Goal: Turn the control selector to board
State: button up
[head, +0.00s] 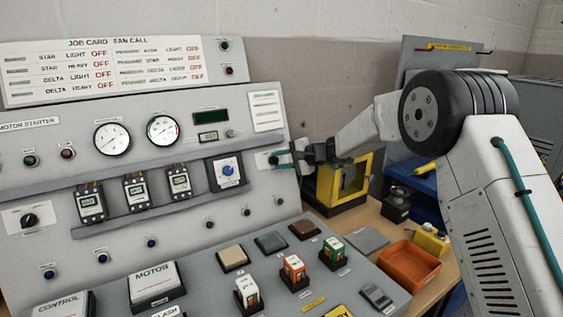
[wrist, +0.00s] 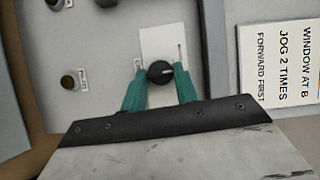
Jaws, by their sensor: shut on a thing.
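A black round selector knob (wrist: 160,72) sits on a white plate (wrist: 162,42) in the wrist view. A pale pointer mark on the knob points to the right in that view. Small labels on the plate are too blurred to read. My gripper (wrist: 161,80) has its teal fingers on either side of the knob and is shut on it. In the head view, my gripper (head: 280,158) is at the panel's right edge, over a white plate (head: 261,161), and hides most of the knob. Another black selector (head: 30,220) on a white plate is at the panel's far left.
The grey sloped panel (head: 120,240) carries gauges, relays and buttons. A yellow-framed box (head: 345,183) stands just behind my gripper. An orange tray (head: 409,266) lies on the bench at the right. A printed card (wrist: 277,62) is right of the knob in the wrist view.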

jog(key=n, duration=0.1)
jog(key=n+h, duration=0.1)
jog(key=n, duration=0.1)
jog(key=shift+r+g+h, duration=0.25)
jog(key=shift+g+h, duration=0.05)
jog(key=shift+g, duration=0.1)
jog(key=shift+a+r+n+h, duration=0.1)
jog(key=shift+n+h, duration=0.7)
jog(key=shift+n, duration=0.6)
jog(key=o, duration=1)
jog(key=shift+c, duration=0.2)
jog(key=v, duration=0.7)
jog(key=shift+d+r, duration=0.25)
jog(key=shift+s, duration=0.1)
